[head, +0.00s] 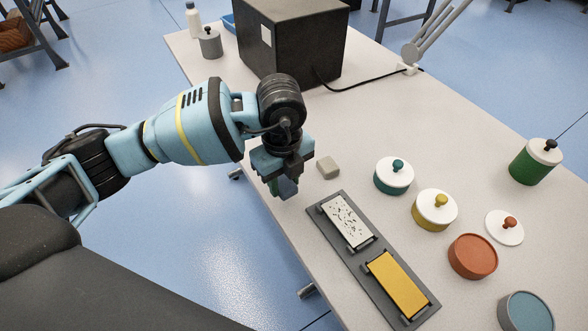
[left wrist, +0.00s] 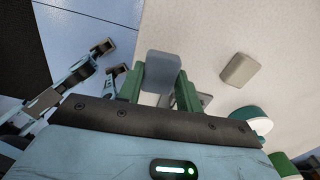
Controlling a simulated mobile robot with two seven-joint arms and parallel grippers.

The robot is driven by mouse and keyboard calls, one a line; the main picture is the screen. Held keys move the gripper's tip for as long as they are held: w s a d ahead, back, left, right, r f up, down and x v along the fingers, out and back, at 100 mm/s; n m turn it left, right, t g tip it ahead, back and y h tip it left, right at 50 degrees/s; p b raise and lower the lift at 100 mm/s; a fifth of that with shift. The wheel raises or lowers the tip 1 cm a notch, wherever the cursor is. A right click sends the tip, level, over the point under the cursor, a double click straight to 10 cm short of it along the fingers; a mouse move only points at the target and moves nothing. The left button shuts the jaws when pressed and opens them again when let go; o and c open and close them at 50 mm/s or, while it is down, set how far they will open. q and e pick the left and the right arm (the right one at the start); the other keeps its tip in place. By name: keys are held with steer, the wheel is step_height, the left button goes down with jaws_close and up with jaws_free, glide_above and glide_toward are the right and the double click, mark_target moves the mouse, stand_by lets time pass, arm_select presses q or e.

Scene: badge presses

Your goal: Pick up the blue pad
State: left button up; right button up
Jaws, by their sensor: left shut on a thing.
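My left gripper (head: 287,186) is over the table's left edge, pointing down. Its green fingers (left wrist: 160,88) are shut on the blue pad, a blue-grey block that shows between them in the left wrist view (left wrist: 162,70) and partly below the fingers in the head view (head: 289,188). The fingers hide part of the pad. I cannot tell exactly how high the pad is above the table. A beige block (head: 328,168) lies on the table just right of the gripper, apart from it; it also shows in the left wrist view (left wrist: 239,70). My right gripper is not in view.
A dark tray (head: 344,245) holds a speckled white plate (head: 347,220) and a yellow plate (head: 397,284). Right are a teal pot (head: 393,182), a yellow pot (head: 432,219), an orange pot (head: 472,258) and a loose lid (head: 504,229). A black box (head: 290,45) stands behind.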

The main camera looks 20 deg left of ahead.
arm_select(q)
steer(key=s+a+r, duration=0.1)
steer(key=s+a, duration=0.1)
steer(key=s, duration=0.9)
steer(key=shift+s, duration=0.2)
